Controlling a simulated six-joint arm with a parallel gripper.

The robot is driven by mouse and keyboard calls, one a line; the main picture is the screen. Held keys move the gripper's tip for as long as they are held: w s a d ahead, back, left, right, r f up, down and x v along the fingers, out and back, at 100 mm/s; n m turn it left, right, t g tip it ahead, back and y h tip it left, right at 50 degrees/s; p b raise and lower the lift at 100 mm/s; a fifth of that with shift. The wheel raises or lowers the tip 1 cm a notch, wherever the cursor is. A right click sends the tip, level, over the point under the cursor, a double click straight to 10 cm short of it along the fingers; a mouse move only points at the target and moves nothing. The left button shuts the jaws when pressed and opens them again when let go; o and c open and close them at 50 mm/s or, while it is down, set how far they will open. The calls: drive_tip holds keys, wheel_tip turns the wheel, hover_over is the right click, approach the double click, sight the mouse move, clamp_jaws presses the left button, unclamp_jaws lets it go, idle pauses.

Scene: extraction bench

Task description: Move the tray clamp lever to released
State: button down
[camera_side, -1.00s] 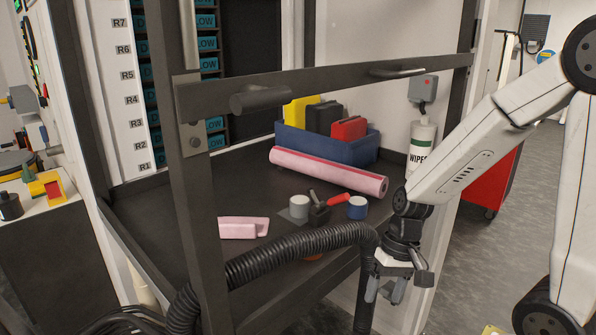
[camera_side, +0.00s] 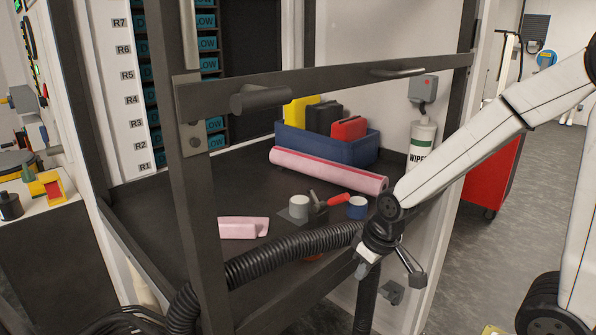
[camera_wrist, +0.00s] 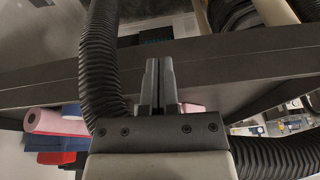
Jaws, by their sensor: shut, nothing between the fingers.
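The tray clamp appears to be the small dark clamp with a red-handled lever (camera_side: 335,201) on the dark bench top in the side view. The red grip points right and slightly up, between a white roll and a blue roll. I cannot make out this lever in the wrist view. My gripper (camera_side: 362,270) is at the front frame of the bench, below and right of the lever and apart from it. The arm partly hides it. In the wrist view my gripper (camera_wrist: 159,64) has its two fingers together, empty, over a dark bar.
A black ribbed hose (camera_side: 290,252) arches in front of the clamp towards my wrist. A dark frame bar (camera_side: 330,83) crosses above the bench. A pink roll (camera_side: 325,171) and a blue bin (camera_side: 330,147) lie behind. A pink block (camera_side: 243,228) lies left.

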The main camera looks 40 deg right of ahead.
sight(346, 195)
drive_tip(key=w+d+r+t, duration=0.1)
drive_tip(key=w+d+r, duration=0.3)
drive_tip(key=w+d+r+m+t, duration=0.1)
drive_tip(key=w+d+r, duration=0.2)
drive_tip(key=shift+w+d+r, duration=0.35)
drive_tip(key=shift+d+r, duration=0.05)
drive_tip(key=w+d+r+t, duration=0.2)
drive_tip(key=w+d+r, duration=0.1)
drive_tip(key=d+r, duration=0.3)
drive_tip(key=shift+w+d+r+m+t, duration=0.3)
drive_tip(key=shift+d+r+t, duration=0.1)
drive_tip(key=shift+r, duration=0.15)
drive_tip(key=shift+f, duration=0.1)
drive_tip(key=shift+a+x, duration=0.2)
drive_tip(key=shift+x, duration=4.7)
drive_tip(key=shift+s+f, duration=0.1)
drive_tip(key=shift+s+f, duration=0.9)
drive_tip(key=shift+s, duration=0.05)
